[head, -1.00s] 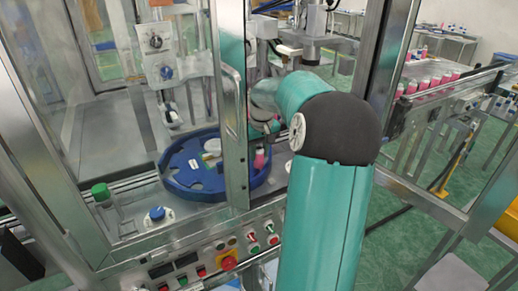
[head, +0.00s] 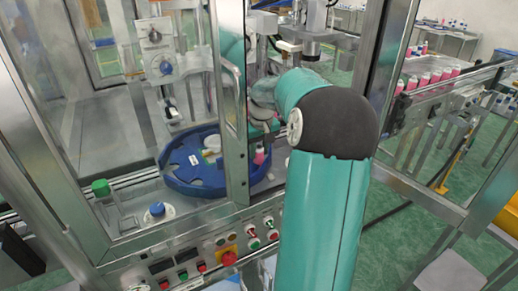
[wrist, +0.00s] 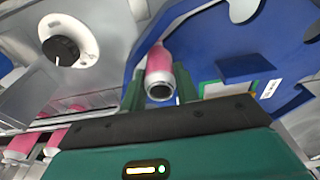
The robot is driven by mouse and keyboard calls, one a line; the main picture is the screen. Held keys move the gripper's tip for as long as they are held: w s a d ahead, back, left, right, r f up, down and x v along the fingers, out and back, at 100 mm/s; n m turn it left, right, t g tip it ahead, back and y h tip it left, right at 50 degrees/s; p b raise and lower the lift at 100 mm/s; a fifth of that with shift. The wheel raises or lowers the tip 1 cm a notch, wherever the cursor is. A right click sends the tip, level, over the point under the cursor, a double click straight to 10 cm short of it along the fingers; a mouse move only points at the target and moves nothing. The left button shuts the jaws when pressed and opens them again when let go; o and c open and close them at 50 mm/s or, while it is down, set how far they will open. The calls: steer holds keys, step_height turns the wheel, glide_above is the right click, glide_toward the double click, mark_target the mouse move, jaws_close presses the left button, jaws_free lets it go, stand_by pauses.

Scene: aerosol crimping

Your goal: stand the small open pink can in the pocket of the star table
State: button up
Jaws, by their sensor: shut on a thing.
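The small open pink can (wrist: 159,66) is between the fingers of my gripper (wrist: 158,92) in the wrist view, its dark open mouth towards the camera. My gripper is shut on it. The blue star table (wrist: 215,50) lies behind the can, with notched pockets along its edge. In the head view the can (head: 260,156) shows as a small pink patch at the right part of the star table (head: 190,187), beside the door frame. My gripper is mostly hidden there by the frame and my arm. I cannot tell whether the can is seated in a pocket.
A metal door frame with a handle (head: 231,120) stands close to my arm. A black knob (wrist: 62,49) is left of the can in the wrist view. Several pink cans (head: 428,80) stand on a conveyor at right.

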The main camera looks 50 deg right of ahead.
steer(key=shift+f, duration=0.15)
steer(key=o, duration=1)
steer(key=shift+o, duration=0.2)
step_height(320, 180, up, 14)
steer(key=s, duration=0.1)
steer(key=shift+s+a, duration=0.25)
steer(key=shift+s, duration=0.05)
steer(key=shift+f, duration=0.1)
